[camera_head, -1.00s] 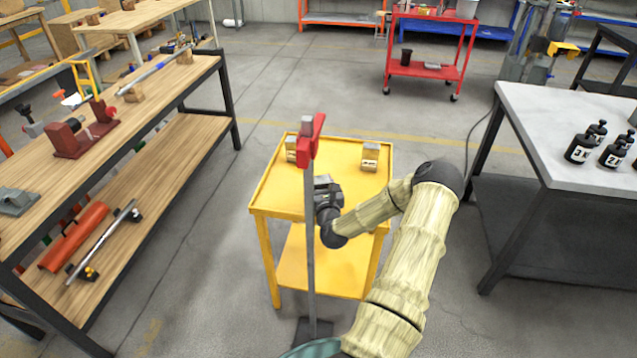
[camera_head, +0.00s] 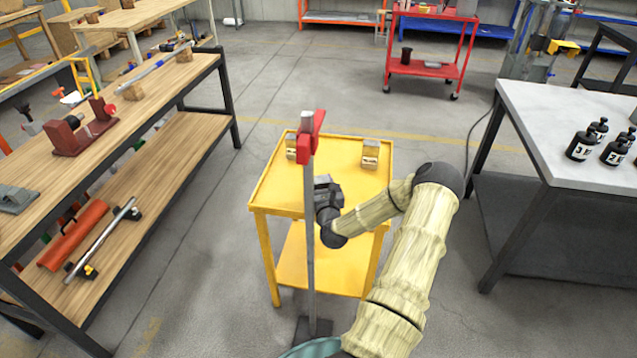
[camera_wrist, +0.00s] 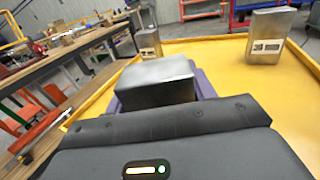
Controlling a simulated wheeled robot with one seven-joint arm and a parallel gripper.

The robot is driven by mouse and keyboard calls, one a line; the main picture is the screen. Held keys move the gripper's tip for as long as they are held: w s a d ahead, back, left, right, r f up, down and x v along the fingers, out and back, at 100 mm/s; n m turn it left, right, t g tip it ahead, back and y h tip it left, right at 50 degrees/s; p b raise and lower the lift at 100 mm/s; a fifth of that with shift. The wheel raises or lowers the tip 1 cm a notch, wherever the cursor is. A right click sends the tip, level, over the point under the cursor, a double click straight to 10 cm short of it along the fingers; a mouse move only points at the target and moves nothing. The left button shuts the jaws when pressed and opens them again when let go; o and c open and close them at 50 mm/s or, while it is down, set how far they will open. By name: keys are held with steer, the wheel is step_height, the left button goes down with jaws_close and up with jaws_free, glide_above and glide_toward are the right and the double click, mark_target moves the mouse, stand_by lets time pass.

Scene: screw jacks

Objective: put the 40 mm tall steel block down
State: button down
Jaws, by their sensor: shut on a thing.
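My gripper (camera_wrist: 158,92) is shut on a plain grey steel block (camera_wrist: 155,80), held between its purple fingers. In the head view my gripper (camera_head: 326,188) is over the near part of the yellow cart top (camera_head: 345,201). I cannot tell whether the held block's underside touches the cart; the gripper hides it. Two other steel blocks with pale labels stand upright on the cart: one at the back right (camera_head: 370,154), also in the wrist view (camera_wrist: 268,36), and one at the back left (camera_head: 291,147), also in the wrist view (camera_wrist: 149,43).
A steel post with a red clamp head (camera_head: 311,140) stands in front of the cart and partly hides it. The middle of the cart top is clear.

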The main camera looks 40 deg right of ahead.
steer(key=shift+c, duration=2.4)
jaws_free()
steer(key=shift+r, duration=0.1)
steer(key=shift+o, duration=0.2)
step_height(320, 180, up, 10)
steer(key=shift+f+p, duration=0.1)
steer(key=shift+p, duration=0.35)
